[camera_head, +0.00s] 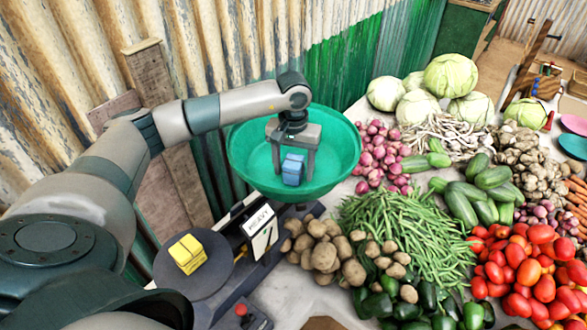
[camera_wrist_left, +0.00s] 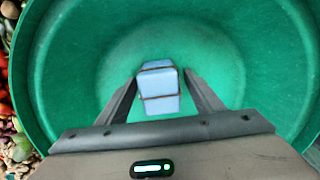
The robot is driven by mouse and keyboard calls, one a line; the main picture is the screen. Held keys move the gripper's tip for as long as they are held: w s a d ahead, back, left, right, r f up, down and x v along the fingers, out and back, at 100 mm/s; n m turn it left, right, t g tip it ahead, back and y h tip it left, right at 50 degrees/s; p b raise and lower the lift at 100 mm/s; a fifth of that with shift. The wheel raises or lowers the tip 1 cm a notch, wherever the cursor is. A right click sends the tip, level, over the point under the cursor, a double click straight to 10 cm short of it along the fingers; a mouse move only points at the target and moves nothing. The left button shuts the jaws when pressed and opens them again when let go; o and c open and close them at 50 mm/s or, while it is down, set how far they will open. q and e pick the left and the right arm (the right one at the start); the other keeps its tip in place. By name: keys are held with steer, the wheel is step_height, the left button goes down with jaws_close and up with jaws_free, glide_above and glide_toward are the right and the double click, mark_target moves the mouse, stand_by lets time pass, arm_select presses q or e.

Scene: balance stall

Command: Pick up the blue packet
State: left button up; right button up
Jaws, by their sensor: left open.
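The blue packet (camera_head: 292,170) lies in the green pan (camera_head: 340,133) of the balance. In the left wrist view the packet (camera_wrist_left: 158,86) shows as a light blue block with dark bands, in the pan (camera_wrist_left: 70,60). My left gripper (camera_head: 295,172) reaches into the pan from above and is open. In the left wrist view its two fingers (camera_wrist_left: 158,92) stand on either side of the packet, with a gap showing on both sides. My right gripper is in neither view.
Potatoes (camera_head: 322,250), green beans (camera_head: 400,235), onions (camera_head: 378,155) and tomatoes (camera_head: 530,265) crowd the table to the right. A corrugated wall (camera_head: 230,45) stands behind the pan.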

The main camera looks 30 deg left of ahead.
mark_target(294, 160)
arm_select(q)
steer(key=c, duration=1.4)
steer(key=shift+r, duration=0.15)
steer(key=shift+r+b, duration=0.5)
steer(key=shift+r, duration=0.05)
step_height(294, 160, up, 7)
steer(key=b, duration=0.3)
steer(key=shift+r, duration=0.9)
